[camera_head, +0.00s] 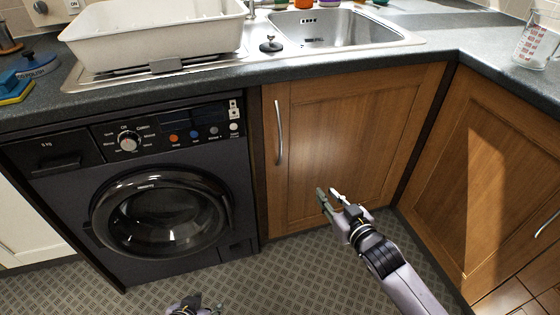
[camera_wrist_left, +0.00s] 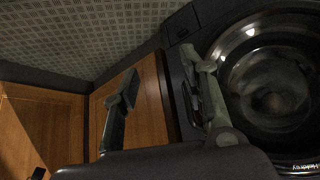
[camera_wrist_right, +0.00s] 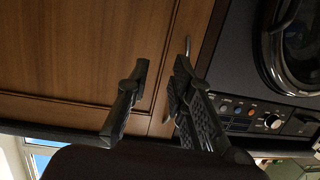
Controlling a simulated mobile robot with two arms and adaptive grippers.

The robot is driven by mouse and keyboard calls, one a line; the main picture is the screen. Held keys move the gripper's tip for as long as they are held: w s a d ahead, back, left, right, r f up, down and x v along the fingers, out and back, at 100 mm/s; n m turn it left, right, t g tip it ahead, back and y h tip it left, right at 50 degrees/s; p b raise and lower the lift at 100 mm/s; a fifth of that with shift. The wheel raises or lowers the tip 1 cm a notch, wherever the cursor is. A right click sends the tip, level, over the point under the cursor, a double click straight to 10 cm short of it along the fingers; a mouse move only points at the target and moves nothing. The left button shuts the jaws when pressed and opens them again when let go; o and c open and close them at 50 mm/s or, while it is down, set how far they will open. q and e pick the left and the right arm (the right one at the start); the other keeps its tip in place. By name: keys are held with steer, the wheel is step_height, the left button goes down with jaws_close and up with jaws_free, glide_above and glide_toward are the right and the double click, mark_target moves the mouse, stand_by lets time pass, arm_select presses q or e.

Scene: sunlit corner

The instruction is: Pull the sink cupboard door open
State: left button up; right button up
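The sink cupboard door (camera_head: 335,150) is brown wood, below the sink, and looks shut. Its curved silver handle (camera_head: 279,133) stands upright near its left edge. My right gripper (camera_head: 328,192) is in front of the door's lower middle, right of and below the handle in the head view. It is open and empty. In the right wrist view its fingers (camera_wrist_right: 162,70) are spread before the door (camera_wrist_right: 85,55), and part of the handle (camera_wrist_right: 187,46) shows behind one finger. My left gripper (camera_head: 194,307) barely shows at the bottom edge. In the left wrist view its fingers (camera_wrist_left: 166,75) are apart and empty.
A black washing machine (camera_head: 120,180) stands left of the door. Another wooden cupboard (camera_head: 490,180) meets it at the right corner. The worktop (camera_head: 300,72) above carries a white basin (camera_head: 155,35) and a measuring jug (camera_head: 536,42). The patterned floor (camera_head: 290,270) in front is clear.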

steer(key=s+a+r+n+t+y+b, duration=0.1)
steer(key=s+a+r+y+b, duration=0.2)
steer(key=r, duration=0.5)
steer(key=b, duration=0.2)
glide_toward(282, 142)
steer(key=x, duration=0.2)
steer(key=b+x, duration=0.2)
steer(key=x, duration=0.6)
arm_select(q)
steer(key=w+d+r+t+h, duration=0.1)
steer(key=w+r+t, duration=0.1)
steer(key=r+t, duration=0.2)
steer(key=w+d+r+t+h, duration=0.1)
steer(key=w+d+r+t, duration=0.1)
steer(key=r, duration=0.8)
steer(key=w+d+r+t+h, duration=0.1)
steer(key=w+r+t, duration=0.3)
steer(key=r+t, duration=0.2)
steer(key=shift+w+d+r+m+h, duration=0.2)
steer(key=shift+d+r+m+h, duration=0.15)
steer(key=shift+r, duration=0.65)
arm_select(e)
steer(key=shift+w+a, duration=0.25)
steer(key=shift+w, duration=0.05)
steer(key=shift+c, duration=0.5)
jaws_close()
